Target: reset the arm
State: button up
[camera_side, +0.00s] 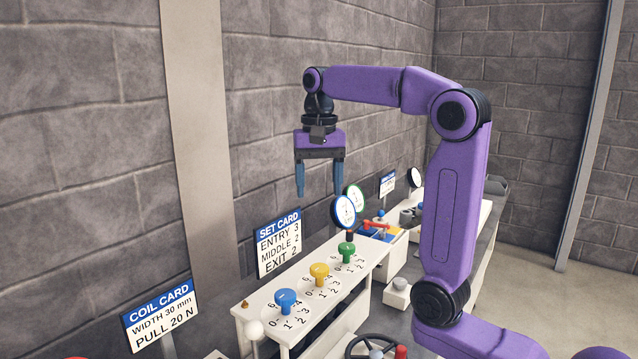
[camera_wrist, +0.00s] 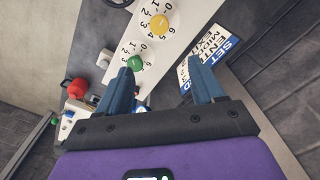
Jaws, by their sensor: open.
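My gripper (camera_side: 320,192) hangs pointing down from my purple arm, above the white feed rack (camera_side: 318,310). Its two blue fingers are apart with nothing between them, and they also show in the wrist view (camera_wrist: 165,82). On the rack top stand a blue knob (camera_side: 286,299), a yellow knob (camera_side: 320,271) and a green knob (camera_side: 346,250), each beside printed numbers. The fingers are above the knobs and touch none of them. In the wrist view the yellow knob (camera_wrist: 159,24) and green knob (camera_wrist: 134,63) lie beyond the fingertips.
A set card (camera_side: 279,243) reads entry 3, middle 2, exit 2. A coil card (camera_side: 160,314) stands at left. Round gauges (camera_side: 343,212), a red-handled part (camera_side: 375,225) and a dark handwheel (camera_side: 372,345) are near the rack. The block wall is behind; air around my gripper is clear.

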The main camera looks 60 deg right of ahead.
dwell(0.4)
jog(key=s+a+f+n, duration=0.8)
jog(key=a+f+n, duration=0.1)
jog(key=a+n, duration=0.2)
jog(key=s+f+n, duration=0.4)
jog(key=s+n, duration=0.1)
jog(key=s, duration=0.3)
jog(key=s+f+n, duration=0.4)
jog(key=s+n, duration=0.1)
jog(key=s, duration=0.3)
jog(key=shift+a+f+n, duration=0.2)
jog(key=shift+f+n, duration=0.2)
dwell(0.7)
